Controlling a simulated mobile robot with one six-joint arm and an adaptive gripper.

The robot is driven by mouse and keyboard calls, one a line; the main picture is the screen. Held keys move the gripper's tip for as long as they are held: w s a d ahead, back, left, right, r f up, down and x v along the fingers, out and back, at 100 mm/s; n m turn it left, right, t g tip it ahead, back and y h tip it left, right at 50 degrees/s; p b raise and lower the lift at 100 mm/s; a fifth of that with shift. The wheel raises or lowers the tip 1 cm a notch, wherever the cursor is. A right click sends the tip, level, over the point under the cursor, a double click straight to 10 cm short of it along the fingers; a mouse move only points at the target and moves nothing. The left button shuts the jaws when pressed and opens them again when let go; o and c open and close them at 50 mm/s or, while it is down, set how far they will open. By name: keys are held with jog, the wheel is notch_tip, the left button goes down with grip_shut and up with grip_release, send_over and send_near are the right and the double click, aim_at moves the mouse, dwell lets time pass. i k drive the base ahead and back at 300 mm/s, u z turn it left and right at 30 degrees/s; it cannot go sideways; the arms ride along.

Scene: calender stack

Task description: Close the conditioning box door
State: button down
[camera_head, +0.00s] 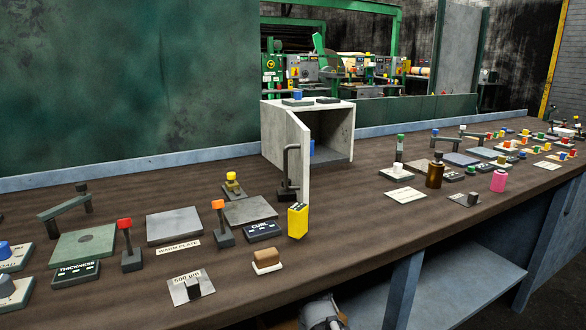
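The conditioning box (343,118) is a pale, worn cabinet on the bench, left of the bench's middle. Its front is open and shows a dark interior. The door (304,165) is a pale panel at the left side of the opening, swung outward toward the front of the bench. A dark bar handle (286,165) shows on the door's left, outer face. My gripper cannot be made out. A rounded grey-white part (322,313), which may be mine, shows low at the bottom edge, below the bench front.
A yellow block (298,220) stands just in front of the door's free edge. A CURL block (262,231) and a grey plate (249,210) lie left of it. A brown bottle (435,174) and pink bottle (499,181) stand right. Bench front of the opening looks clear.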

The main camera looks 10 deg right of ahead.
aim_at(295, 151)
jog(key=k, duration=1.35)
jog(key=u, duration=0.15)
jog(key=i, duration=0.75)
jog(key=u, duration=0.3)
